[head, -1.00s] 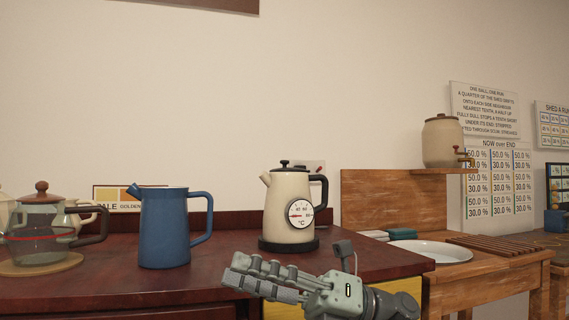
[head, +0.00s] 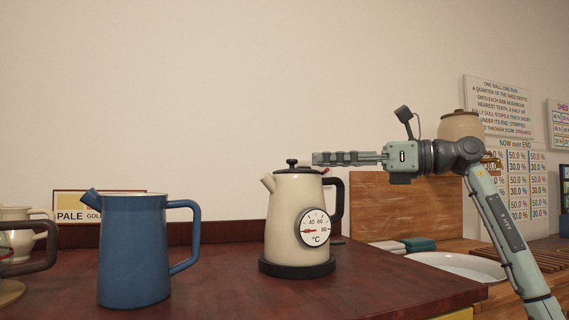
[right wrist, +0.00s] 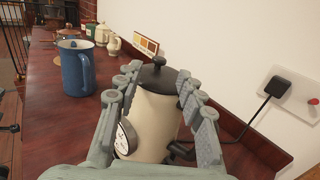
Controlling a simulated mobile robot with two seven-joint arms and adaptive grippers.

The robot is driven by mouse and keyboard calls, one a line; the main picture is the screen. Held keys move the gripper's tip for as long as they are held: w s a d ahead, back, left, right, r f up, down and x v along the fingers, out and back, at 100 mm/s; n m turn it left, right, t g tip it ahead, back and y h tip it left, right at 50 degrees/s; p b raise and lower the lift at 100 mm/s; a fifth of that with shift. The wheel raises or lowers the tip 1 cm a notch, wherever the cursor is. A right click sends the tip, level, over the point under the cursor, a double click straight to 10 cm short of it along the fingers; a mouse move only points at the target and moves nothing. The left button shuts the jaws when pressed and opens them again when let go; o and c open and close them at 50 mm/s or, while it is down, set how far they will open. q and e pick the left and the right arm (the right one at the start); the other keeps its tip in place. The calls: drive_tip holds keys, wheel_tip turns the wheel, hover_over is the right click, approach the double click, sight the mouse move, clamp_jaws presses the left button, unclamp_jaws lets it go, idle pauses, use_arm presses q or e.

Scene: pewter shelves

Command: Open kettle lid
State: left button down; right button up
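A cream kettle (head: 285,215) with a round dial stands upright on its black base (head: 297,266) on the dark red counter. Its black lid (head: 292,167) with a knob is on and shut. My right gripper (head: 318,158) is level with the lid knob, just right of it in the head view. In the right wrist view the right gripper (right wrist: 166,80) is open, with its fingers spread to either side of the kettle (right wrist: 154,115) and lid (right wrist: 157,75). I cannot tell whether it touches them. My left gripper is not in view.
A blue jug (head: 135,250) stands left of the kettle on the counter (head: 215,290). A glass pot's handle (head: 30,255) and a cream pot (head: 22,230) are farther left. A wooden bench with a white basin (head: 455,265) is at right. A plug and cable (right wrist: 272,88) are on the wall.

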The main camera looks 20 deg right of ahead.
drive_tip(key=x, duration=0.7)
drive_tip(key=shift+w+a+r, duration=0.1)
drive_tip(key=shift+w+a, duration=0.1)
drive_tip(key=shift+a, duration=0.15)
clamp_jaws()
